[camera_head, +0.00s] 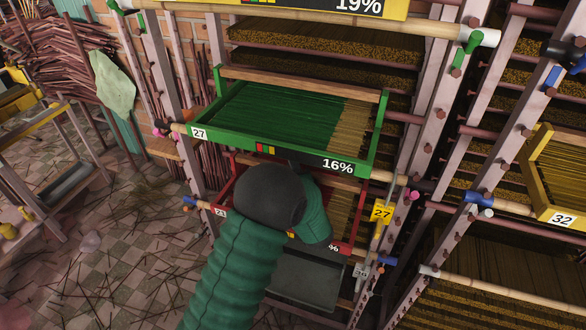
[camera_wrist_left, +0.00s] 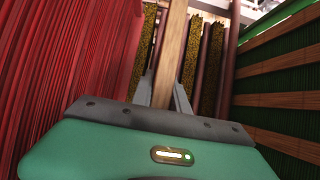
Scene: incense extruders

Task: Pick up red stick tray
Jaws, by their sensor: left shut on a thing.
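The red stick tray (camera_head: 358,212) sits in the rack below the green tray in the head view, its middle hidden behind my left arm. In the wrist view its red sticks (camera_wrist_left: 65,80) fill the left side. My left gripper (camera_wrist_left: 163,90) has its fingers on either side of a wooden bar (camera_wrist_left: 172,50) beside the red sticks, and is shut on it. The bar appears to be part of the red tray. In the head view my forearm and wrist cover the fingers. My right gripper is not in view.
The green tray (camera_head: 270,150), marked 27 and 16%, is close above; its slatted underside (camera_wrist_left: 282,85) shows at right in the wrist view. Rack posts (camera_head: 425,125) stand beside the trays. A yellow tray (camera_head: 545,208) marked 32 is at right. Open floor (camera_head: 130,240) lies at left.

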